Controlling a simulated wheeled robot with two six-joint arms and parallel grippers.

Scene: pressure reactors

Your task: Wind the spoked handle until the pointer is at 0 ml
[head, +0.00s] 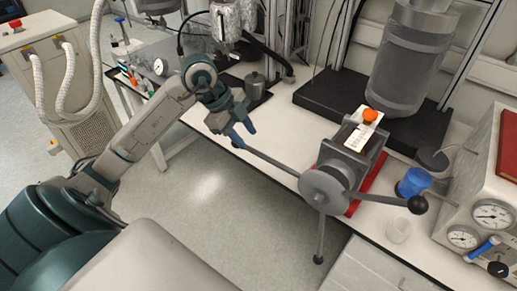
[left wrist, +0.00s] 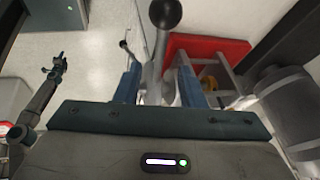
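The spoked handle (head: 326,188) has a grey hub and spokes with dark ball ends. One spoke points right, one down, and one runs up-left to my left gripper (head: 240,136). In the left wrist view the left gripper's blue fingers (left wrist: 160,88) stand apart, with the spoke seemingly between them; its end is hidden. A ball end (left wrist: 165,14) of another spoke shows beyond. An orange pointer knob (head: 370,115) sits at the far end of a white scale (head: 358,136); its reading is too small to tell. My right gripper (left wrist: 56,66) shows small in the left wrist view.
The handle's device stands on a red base (head: 369,180) at the bench's front edge. To its right are a blue-capped bottle (head: 413,182), a clear beaker (head: 399,230) and a gauge box (head: 470,205). A large grey vessel (head: 408,62) stands behind. Open floor lies in front.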

